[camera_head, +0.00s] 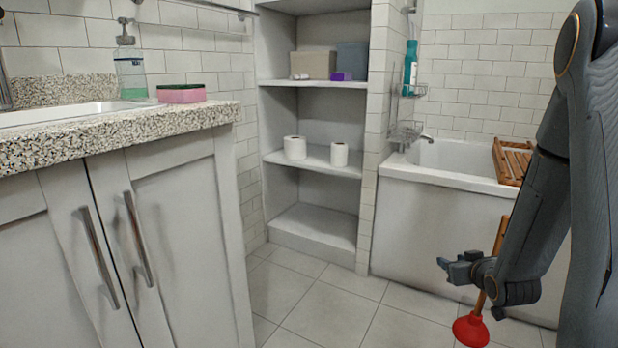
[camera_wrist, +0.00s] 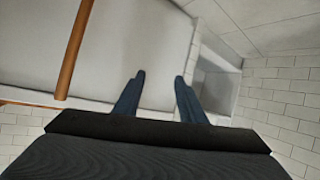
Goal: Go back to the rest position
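My gripper (camera_head: 457,268) hangs at the right of the head view, at the end of my folded dark arm, in front of the bathtub and above the floor. In the wrist view my gripper (camera_wrist: 160,78) shows two dark fingers spread apart with nothing between them. A plunger with a red rubber cup (camera_head: 471,330) and a wooden handle (camera_head: 499,237) stands on the floor behind my arm. Its handle (camera_wrist: 75,48) also shows at the left of the wrist view, apart from the fingers.
A shelf unit (camera_head: 313,159) holds two toilet rolls, boxes and small items. A bathtub (camera_head: 440,225) with a wooden rack (camera_head: 511,160) stands at the right. A vanity with a speckled counter (camera_head: 110,135) fills the left. The tiled floor (camera_head: 325,305) between is clear.

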